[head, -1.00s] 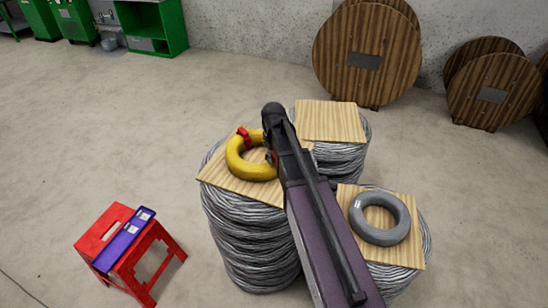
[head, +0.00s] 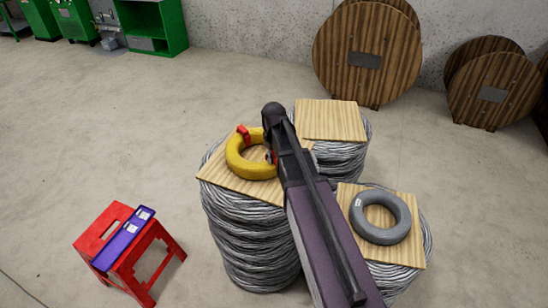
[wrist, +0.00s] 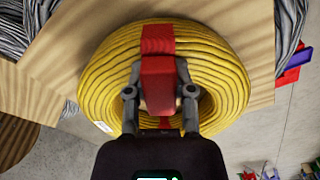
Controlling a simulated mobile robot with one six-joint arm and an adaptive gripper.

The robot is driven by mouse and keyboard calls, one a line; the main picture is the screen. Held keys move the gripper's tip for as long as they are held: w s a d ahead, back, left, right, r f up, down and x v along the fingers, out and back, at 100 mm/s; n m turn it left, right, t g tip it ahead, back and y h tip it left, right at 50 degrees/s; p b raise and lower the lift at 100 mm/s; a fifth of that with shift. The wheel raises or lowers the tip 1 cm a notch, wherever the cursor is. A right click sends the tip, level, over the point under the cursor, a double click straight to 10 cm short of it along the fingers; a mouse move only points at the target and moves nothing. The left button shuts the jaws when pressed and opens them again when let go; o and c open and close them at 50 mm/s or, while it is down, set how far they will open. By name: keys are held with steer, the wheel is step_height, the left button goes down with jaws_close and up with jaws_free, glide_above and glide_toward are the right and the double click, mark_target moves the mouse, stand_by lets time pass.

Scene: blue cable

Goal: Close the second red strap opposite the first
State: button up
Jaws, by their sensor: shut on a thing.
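A yellow cable coil (head: 237,164) lies flat on a wooden board (head: 217,176) on top of a wire drum. A red strap (head: 243,132) stands up at the coil's far side in the head view. My gripper (wrist: 159,92) is over the coil, its two fingers on either side of a red strap piece (wrist: 158,75), and is shut on it. A red band (wrist: 158,39) continues from that piece across the coil. A little red (wrist: 165,123) shows below, between the fingers; I cannot tell which strap it belongs to. In the head view my arm hides the coil's right side.
A grey coil (head: 380,218) lies on a board at the right. A bare board (head: 332,120) tops the drum behind. A red stool (head: 119,250) with a purple tray (head: 124,240) stands at the left. Large wooden reels (head: 366,56) lean by the wall. The floor at the left is open.

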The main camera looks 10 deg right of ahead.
steer(key=shift+r+p, duration=0.6)
steer(key=shift+f+b, duration=0.4)
steer(key=shift+f, duration=0.05)
stand_by(1.8)
steer(key=o, duration=1)
steer(key=shift+r, duration=0.15)
steer(key=shift+r+p, duration=3.4)
steer(key=shift+p, duration=0.1)
